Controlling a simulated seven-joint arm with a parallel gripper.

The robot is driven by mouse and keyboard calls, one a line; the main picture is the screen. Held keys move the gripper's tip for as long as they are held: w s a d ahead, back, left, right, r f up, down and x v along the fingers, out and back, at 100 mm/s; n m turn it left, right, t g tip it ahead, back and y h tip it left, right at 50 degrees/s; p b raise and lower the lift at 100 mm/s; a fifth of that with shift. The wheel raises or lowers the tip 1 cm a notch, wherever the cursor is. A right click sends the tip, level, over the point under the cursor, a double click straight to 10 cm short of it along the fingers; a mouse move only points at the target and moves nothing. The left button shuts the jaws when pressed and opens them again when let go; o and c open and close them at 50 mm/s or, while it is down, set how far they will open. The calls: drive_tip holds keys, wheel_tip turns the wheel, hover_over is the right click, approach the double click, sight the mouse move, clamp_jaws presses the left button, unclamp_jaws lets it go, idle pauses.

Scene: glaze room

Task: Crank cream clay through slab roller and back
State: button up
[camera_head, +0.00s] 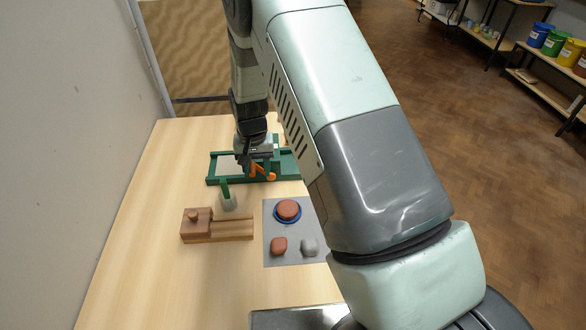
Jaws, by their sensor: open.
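The green slab roller (213,181) stands toward the far end of the light wooden table. A pale flat slab (229,164), possibly the cream clay or a bare bed, lies on its left side. The orange crank (261,171) sticks out at the roller's near side. My gripper (246,164) points down over the middle of the roller, just behind and left of the crank. It is open; its fingers are small and dark here, and I cannot tell whether they touch the crank. My arm hides the roller's right end.
A grey mat (270,226) holds a brown lump on a blue disc (276,217), a brown lump (279,245) and a grey lump (309,247). The table's left front is clear.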

drive_tip(key=shift+s+d+f, duration=0.1)
drive_tip(key=shift+d+f, duration=0.15)
drive_tip(key=shift+d, duration=0.35)
drive_tip(key=shift+d+r, duration=0.25)
drive_tip(key=shift+d, duration=0.4)
drive_tip(key=shift+d+r, duration=0.2)
drive_tip(key=shift+d, duration=0.5)
drive_tip(key=shift+d+r, duration=0.25)
drive_tip(key=shift+d, duration=0.55)
